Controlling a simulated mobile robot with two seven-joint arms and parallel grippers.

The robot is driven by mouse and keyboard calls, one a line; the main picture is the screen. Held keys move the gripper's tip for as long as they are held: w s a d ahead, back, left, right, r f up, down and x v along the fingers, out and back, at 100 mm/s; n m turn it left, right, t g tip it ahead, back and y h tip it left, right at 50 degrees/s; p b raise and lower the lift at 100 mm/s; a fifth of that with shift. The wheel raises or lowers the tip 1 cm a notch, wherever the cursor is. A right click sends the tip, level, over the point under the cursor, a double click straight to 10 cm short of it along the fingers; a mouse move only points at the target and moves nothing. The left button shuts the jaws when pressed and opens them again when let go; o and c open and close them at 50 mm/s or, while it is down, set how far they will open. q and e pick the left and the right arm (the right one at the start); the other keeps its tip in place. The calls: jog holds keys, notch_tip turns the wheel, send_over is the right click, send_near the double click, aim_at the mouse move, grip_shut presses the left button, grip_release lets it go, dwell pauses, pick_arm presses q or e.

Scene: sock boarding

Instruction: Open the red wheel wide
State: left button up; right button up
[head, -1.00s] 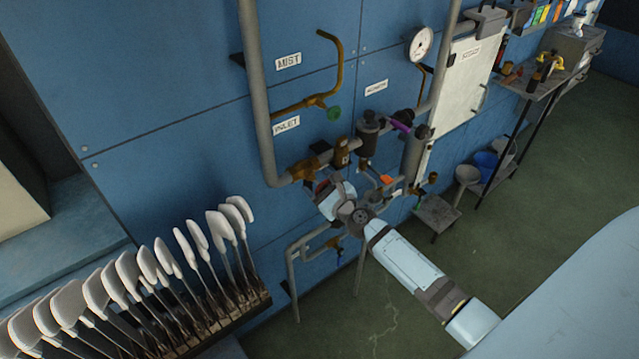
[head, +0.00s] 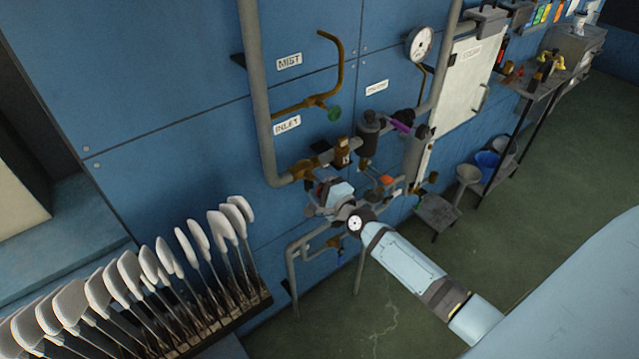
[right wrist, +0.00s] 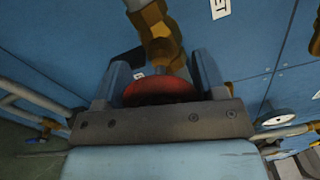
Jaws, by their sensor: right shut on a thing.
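The red wheel (right wrist: 160,90) shows in the right wrist view as a dark red disc, seen nearly edge-on, on the end of a brass valve (right wrist: 158,35). My right gripper (right wrist: 163,78) is shut on the wheel, with one finger at each side of its rim. In the head view my right gripper (head: 318,184) is at the brass valve (head: 303,169) under the INLET label (head: 287,125). There the gripper and wrist hide most or all of the wheel. My left gripper is in neither current view.
Pipes (head: 263,110) run along the blue wall close around the gripper. A green wheel (head: 334,114), a purple lever (head: 402,126) and an orange handle (head: 386,180) are nearby. A rack of white foot-shaped boards (head: 165,258) stands at lower left. Floor at right is mostly open.

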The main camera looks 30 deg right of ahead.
jog(key=n+p, duration=0.1)
jog(key=n, duration=0.3)
jog(key=shift+n, duration=0.4)
jog(key=n+p, duration=0.1)
jog(key=n, duration=0.4)
jog(key=shift+f, duration=0.1)
jog(key=n+p, duration=0.1)
jog(key=n, duration=0.4)
jog(key=n+p, duration=0.1)
jog(key=n, duration=0.3)
jog(key=shift+d+f, duration=0.1)
jog(key=shift+d, duration=0.05)
jog(key=n, duration=0.8)
jog(key=shift+d+n, duration=0.1)
jog(key=shift+n, duration=0.2)
jog(key=n+b, duration=0.1)
jog(key=n, duration=0.3)
jog(key=n+b, duration=0.1)
jog(key=n, duration=0.3)
jog(key=shift+n, duration=0.6)
